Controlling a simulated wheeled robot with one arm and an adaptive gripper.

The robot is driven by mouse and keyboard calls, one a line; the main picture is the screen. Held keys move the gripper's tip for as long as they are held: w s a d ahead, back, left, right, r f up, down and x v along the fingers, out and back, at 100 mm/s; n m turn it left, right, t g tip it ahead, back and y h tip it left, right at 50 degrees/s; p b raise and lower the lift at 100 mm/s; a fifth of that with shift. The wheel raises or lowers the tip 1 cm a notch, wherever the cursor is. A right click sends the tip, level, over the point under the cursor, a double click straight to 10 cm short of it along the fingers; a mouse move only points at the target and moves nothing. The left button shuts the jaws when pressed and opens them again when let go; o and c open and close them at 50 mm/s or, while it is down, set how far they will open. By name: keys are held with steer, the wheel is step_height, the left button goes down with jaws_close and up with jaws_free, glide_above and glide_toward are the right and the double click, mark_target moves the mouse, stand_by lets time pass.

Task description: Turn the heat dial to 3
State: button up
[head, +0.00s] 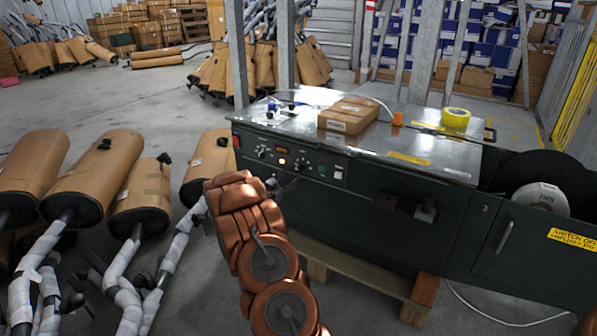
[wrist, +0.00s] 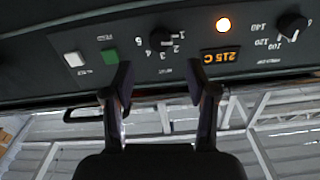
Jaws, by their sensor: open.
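The control panel shows upside down in the wrist view. A black dial (wrist: 160,38) with small numbers around it, including 3 and 4, sits left of the lit 215 C display (wrist: 220,57); I take it for the heat dial, though its label is hard to read. Its pointer setting is unclear. The same dial (head: 300,165) shows on the machine front in the head view. My gripper (wrist: 160,68) is open and empty, its two fingers spread, with the dial between and beyond them in the picture. In the head view my copper arm hides most of it.
Another dial (wrist: 291,26) with marks such as 120 and 140, an orange light (wrist: 223,25), a green button (wrist: 110,56) and a white switch (wrist: 74,59) share the panel. A cardboard box (head: 348,115) and yellow tape (head: 455,118) lie on top. Wrapped mufflers (head: 95,178) stand left.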

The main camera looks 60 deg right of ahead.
mark_target(299, 169)
steer(key=shift+w+d+b, duration=0.15)
steer(key=shift+d+b, duration=0.75)
steer(key=shift+d, duration=2.9)
jaws_close()
